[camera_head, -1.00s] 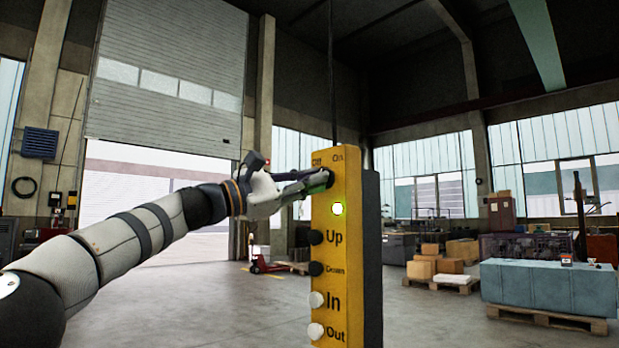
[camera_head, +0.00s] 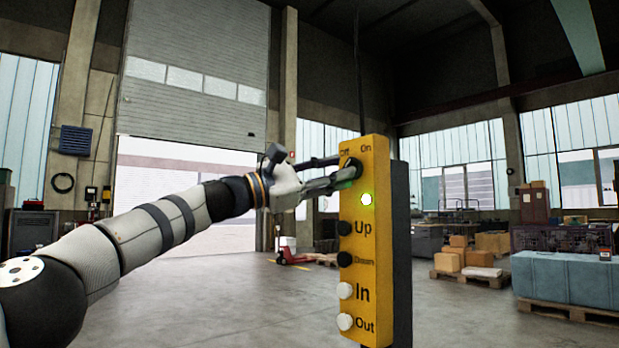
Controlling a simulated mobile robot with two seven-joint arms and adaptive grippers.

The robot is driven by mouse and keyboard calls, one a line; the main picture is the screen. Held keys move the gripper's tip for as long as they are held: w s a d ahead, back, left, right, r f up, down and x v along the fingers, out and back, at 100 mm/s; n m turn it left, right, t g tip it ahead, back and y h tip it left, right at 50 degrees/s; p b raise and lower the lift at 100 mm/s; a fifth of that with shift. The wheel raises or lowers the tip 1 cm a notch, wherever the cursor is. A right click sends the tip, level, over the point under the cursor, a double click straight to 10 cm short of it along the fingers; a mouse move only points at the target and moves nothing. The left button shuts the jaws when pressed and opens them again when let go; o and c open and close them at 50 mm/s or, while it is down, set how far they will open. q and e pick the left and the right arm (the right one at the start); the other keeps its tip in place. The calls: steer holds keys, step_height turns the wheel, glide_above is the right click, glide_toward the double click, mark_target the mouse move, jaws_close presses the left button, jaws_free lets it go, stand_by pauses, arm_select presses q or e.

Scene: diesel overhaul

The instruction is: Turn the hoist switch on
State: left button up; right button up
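The yellow hoist control box (camera_head: 372,270) hangs upright from a thin cable, right of the picture's middle. Its Off/On switch (camera_head: 354,167) is a dark knob near the top, below the printed words. Below are dark Up and Down buttons and white In and Out buttons. My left gripper (camera_head: 345,179) is at the switch from the left, its fingertips over or beside the knob. The fingertips overlap the knob, so I cannot tell whether they are closed on it. My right gripper is not in view.
A pallet with blue covered goods (camera_head: 568,280) stands at the right. Cardboard boxes (camera_head: 459,252) sit on a pallet behind the control box. A red pallet jack (camera_head: 288,252) stands near the open shutter door. The floor in front is clear.

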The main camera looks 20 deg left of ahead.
arm_select(q)
steer(key=v, duration=1.1)
steer(key=shift+d, duration=0.1)
